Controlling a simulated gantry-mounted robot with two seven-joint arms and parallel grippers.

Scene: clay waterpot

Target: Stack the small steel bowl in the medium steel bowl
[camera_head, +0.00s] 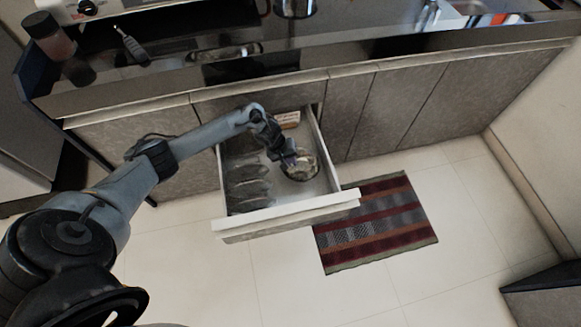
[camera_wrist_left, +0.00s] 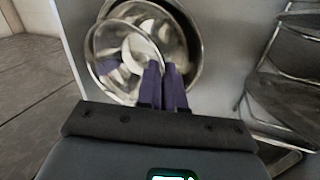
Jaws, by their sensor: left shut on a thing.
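The small steel bowl (camera_wrist_left: 108,38) is at the left in the left wrist view. The medium steel bowl (camera_wrist_left: 191,45) is behind it, a little to the right, and the small bowl covers part of it. My left gripper (camera_wrist_left: 163,88) has its purple fingers shut on the small bowl's near right rim. In the head view the bowls (camera_head: 304,171) overlap as one round shape in the open drawer, with my left gripper (camera_head: 289,160) at their upper left. I cannot tell whether the bowls touch. My right gripper is in neither view.
The open drawer (camera_head: 290,214) has side walls and a front panel around the bowls. A rack of dark upright pieces (camera_head: 248,187) fills its left side, and a small box (camera_head: 288,119) lies at the back. A striped rug (camera_head: 376,222) is on the floor at right.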

